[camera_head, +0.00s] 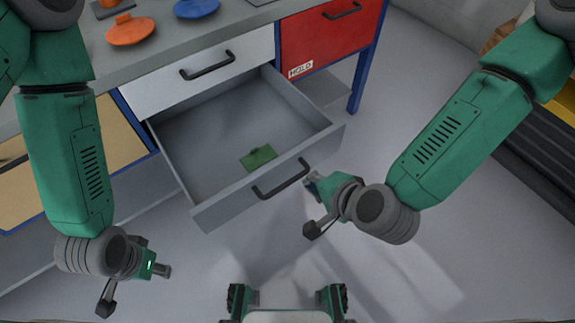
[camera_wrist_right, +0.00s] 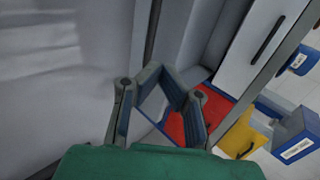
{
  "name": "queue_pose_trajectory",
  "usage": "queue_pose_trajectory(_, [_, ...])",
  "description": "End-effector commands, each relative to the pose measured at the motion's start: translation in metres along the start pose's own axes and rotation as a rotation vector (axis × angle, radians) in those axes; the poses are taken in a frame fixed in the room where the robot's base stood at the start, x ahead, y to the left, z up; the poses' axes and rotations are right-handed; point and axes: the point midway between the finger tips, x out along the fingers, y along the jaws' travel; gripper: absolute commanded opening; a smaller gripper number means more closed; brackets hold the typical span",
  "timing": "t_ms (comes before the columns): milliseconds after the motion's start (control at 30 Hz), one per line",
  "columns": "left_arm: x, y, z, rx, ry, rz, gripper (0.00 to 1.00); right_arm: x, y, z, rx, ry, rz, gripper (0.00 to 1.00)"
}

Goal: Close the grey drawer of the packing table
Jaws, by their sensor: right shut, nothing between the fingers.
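The grey drawer (camera_head: 228,205) of the packing table (camera_head: 93,55) is pulled well out, below a closed white drawer. Its front panel carries a dark bar handle (camera_head: 283,180). A flat green item (camera_head: 259,157) lies inside on the drawer floor. My right gripper (camera_head: 311,206) is shut and empty, in front of the right part of the drawer front, close to the handle's right end. I cannot tell whether it touches the panel. My left gripper (camera_head: 134,286) is open and empty, low at the left, in front of and left of the drawer's front left corner.
The white drawer (camera_head: 230,73) and the red drawer (camera_head: 322,45) with a HOLD label are closed. An orange dish (camera_head: 130,31) and a blue dish (camera_head: 196,8) sit on the tabletop. A tan panel (camera_head: 112,137) is at the left. Floor before the drawer is clear.

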Motion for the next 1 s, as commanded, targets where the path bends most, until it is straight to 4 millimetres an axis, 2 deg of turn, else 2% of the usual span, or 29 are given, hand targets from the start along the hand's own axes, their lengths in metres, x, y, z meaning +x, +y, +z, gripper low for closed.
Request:
queue_pose_trajectory(33, [0.005,0.000,0.000,0.000,0.000,0.000,0.33,0.014,0.001,0.001,-0.001,0.001,-0.001,0.00])
queue_pose_trajectory(200, [0.015,0.000,0.001,0.000,0.000,0.000,0.33,0.051,0.002,0.001,-0.003,0.002,0.001,0.00])
queue_pose_trajectory(300, [0.019,0.000,0.001,0.000,0.000,0.000,0.33,0.070,-0.001,0.001,-0.004,0.001,-0.001,0.00])
queue_pose_trajectory(400, [0.021,0.000,0.001,0.000,0.000,0.000,0.33,0.079,-0.014,0.001,-0.005,0.001,-0.001,0.00])
queue_pose_trajectory(600, [0.023,0.000,0.001,0.000,0.000,0.000,0.33,0.091,-0.025,0.001,-0.005,0.000,0.001,0.00])
queue_pose_trajectory(1000, [0.023,0.000,0.001,0.000,0.000,0.000,0.33,0.092,-0.027,0.001,-0.005,0.000,0.002,0.00])
